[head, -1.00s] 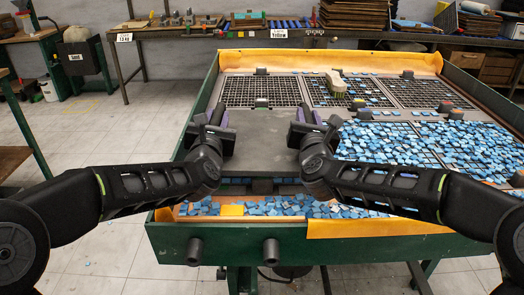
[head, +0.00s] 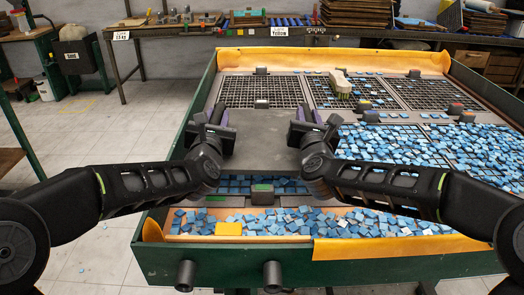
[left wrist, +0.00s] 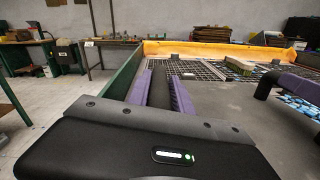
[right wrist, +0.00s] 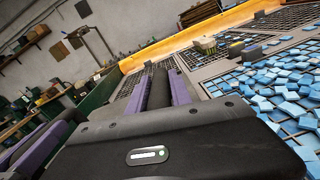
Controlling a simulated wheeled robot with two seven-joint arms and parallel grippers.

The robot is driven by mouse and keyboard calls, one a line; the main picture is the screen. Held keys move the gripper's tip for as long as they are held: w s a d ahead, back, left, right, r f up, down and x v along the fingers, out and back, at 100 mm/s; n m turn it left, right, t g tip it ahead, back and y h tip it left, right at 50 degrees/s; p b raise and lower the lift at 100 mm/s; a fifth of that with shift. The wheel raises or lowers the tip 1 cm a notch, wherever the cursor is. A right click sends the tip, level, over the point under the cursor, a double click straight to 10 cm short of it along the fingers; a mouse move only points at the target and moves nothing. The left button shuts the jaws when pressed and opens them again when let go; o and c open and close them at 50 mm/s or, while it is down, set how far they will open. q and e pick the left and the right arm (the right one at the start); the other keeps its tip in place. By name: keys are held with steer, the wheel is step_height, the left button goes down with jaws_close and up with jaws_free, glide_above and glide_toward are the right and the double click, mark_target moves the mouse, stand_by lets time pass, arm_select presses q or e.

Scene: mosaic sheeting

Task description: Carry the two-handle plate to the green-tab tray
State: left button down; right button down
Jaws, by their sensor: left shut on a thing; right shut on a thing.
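The two-handle plate (head: 262,152) is a flat dark grey sheet, held level above the near left of the big green-sided table. My left gripper (head: 219,112) is shut on its left handle; the dark handle bar (left wrist: 158,88) shows between purple fingers in the left wrist view. My right gripper (head: 309,114) is shut on its right handle, and this bar (right wrist: 158,90) shows in the right wrist view. The green tab (head: 262,187) marks a near-left tray that holds blue tiles. Only this tray's near strip shows in front of the plate; the rest is hidden under it.
An empty grid tray (head: 240,92) lies beyond the plate. A brush (head: 341,84) rests on the tray to its right. Trays of blue tiles (head: 430,145) lie at right. A trough of loose tiles (head: 330,222) with a yellow block (head: 228,229) runs along the near edge.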

arm_select(q)
steer(key=shift+s+r, duration=0.2)
steer(key=shift+r, duration=0.15)
arm_select(e)
steer(key=shift+s+r, duration=0.2)
steer(key=shift+r, duration=0.4)
arm_select(q)
steer(key=shift+f, duration=0.25)
arm_select(e)
steer(key=shift+f, duration=0.25)
